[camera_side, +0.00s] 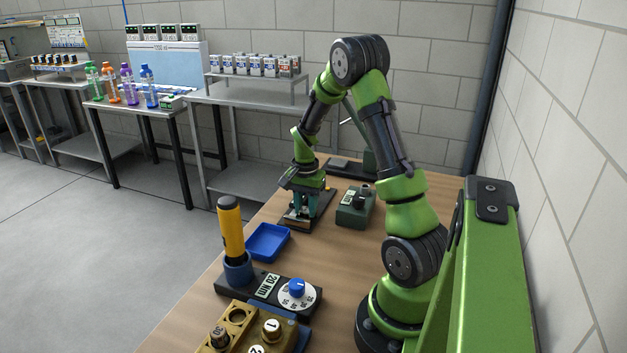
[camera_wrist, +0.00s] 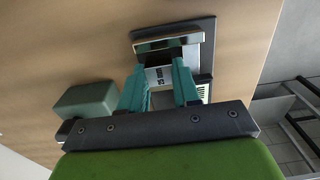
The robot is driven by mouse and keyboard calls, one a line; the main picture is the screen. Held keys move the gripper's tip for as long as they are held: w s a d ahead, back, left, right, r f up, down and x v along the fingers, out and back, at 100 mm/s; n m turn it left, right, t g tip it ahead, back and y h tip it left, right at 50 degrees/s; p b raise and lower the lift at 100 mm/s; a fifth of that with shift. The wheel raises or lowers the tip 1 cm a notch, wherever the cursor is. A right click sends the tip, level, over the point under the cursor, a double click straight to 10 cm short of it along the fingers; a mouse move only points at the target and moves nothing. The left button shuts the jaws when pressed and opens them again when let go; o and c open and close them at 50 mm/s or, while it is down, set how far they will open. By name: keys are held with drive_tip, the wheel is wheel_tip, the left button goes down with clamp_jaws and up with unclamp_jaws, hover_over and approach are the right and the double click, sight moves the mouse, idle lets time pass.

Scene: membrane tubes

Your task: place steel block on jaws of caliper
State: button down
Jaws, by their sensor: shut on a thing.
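My gripper (camera_wrist: 160,88) points down over the far part of the wooden table. Its teal fingers are shut on the steel block (camera_wrist: 160,77), a pale block marked "25 mm". My gripper also shows in the side view (camera_side: 301,212), low over a dark base plate (camera_side: 290,223). In the wrist view a shiny metal bar (camera_wrist: 165,43) lies just beyond the fingertips, on the dark plate (camera_wrist: 207,32). I cannot tell whether this bar and plate belong to the caliper. Whether the block touches the plate is hidden by the fingers.
A green box (camera_side: 355,206) stands close to the right of my gripper. A blue tray (camera_side: 268,242), a yellow-handled tool in a blue cup (camera_side: 238,272) and a dial unit (camera_side: 297,292) stand nearer the camera. A dark device (camera_side: 345,167) lies behind.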

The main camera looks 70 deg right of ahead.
sight(306, 209)
drive_tip(key=shift+f, duration=0.35)
drive_tip(key=shift+f, duration=0.1)
drive_tip(key=c, duration=0.8)
unclamp_jaws()
wheel_tip(306, 209, up, 12)
drive_tip(key=a+r+n+t, duration=0.2)
drive_tip(key=a+r+n, duration=0.15)
drive_tip(key=a, duration=0.45)
drive_tip(key=a+r+n+t, duration=0.25)
drive_tip(key=a+r, duration=0.25)
drive_tip(key=a, duration=0.3)
drive_tip(key=s+a+r+n+t+y, duration=0.1)
drive_tip(key=s+a+n, duration=0.2)
drive_tip(key=a, duration=0.3)
drive_tip(key=s+a+n+t+y, duration=0.1)
drive_tip(key=s+a+n, duration=0.2)
drive_tip(key=a+n, duration=0.2)
drive_tip(key=a, duration=0.2)
drive_tip(key=shift+s+a+r+t, duration=0.15)
drive_tip(key=shift+a+r+t, duration=0.15)
drive_tip(key=shift+r+t, duration=0.1)
